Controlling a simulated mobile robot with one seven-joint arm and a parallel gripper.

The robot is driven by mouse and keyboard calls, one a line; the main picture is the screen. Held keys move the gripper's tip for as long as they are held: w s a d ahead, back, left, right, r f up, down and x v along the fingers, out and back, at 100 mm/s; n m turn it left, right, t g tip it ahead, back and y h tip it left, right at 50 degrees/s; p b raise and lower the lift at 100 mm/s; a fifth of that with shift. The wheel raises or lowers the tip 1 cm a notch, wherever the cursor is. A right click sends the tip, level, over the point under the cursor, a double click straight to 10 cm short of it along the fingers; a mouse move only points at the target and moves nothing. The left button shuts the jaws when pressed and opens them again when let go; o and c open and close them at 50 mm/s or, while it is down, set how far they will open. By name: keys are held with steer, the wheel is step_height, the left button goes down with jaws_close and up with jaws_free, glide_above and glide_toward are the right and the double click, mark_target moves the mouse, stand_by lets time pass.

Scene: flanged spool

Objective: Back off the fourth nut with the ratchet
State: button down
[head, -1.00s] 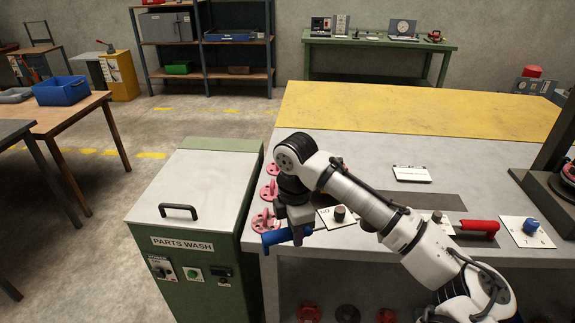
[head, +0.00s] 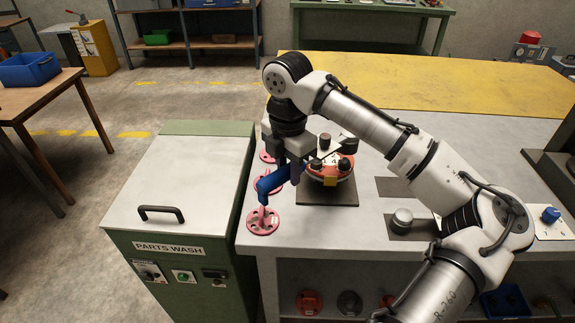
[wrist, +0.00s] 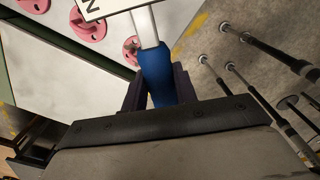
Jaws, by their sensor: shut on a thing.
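My gripper (head: 285,172) is shut on the blue handle (head: 268,186) of a ratchet, at the left side of the bench. The blue handle (wrist: 157,72) also shows between the fingers in the wrist view, with a pale metal shank (wrist: 145,27) beyond it and a white lettered plate (wrist: 103,7) at the picture's top edge. The red flanged spool (head: 322,177) stands on a dark plate just right of my gripper. Several dark round pieces stand on its top. My gripper and a white plate partly hide it. I cannot tell whether the ratchet head is seated on a nut.
Pink flanged pieces (head: 263,221) line the bench's left edge. The green parts-wash cabinet (head: 178,215) stands left of the bench. A silver cylinder (head: 402,217) and a blue knob (head: 550,214) are to the right. The yellow back strip (head: 430,85) is clear.

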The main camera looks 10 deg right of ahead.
steer(key=shift+f+b, duration=0.5)
steer(key=shift+f, duration=0.25)
steer(key=shift+r, duration=0.2)
steer(key=shift+p, duration=0.55)
steer(key=shift+f, duration=0.15)
steer(key=shift+f+b, duration=1.3)
steer(key=shift+f, duration=0.95)
steer(key=shift+s+d+n, duration=0.6)
steer(key=shift+s, duration=0.3)
steer(key=shift+s+d+n, duration=0.55)
steer(key=shift+s+n, duration=0.05)
steer(key=shift+s, duration=0.25)
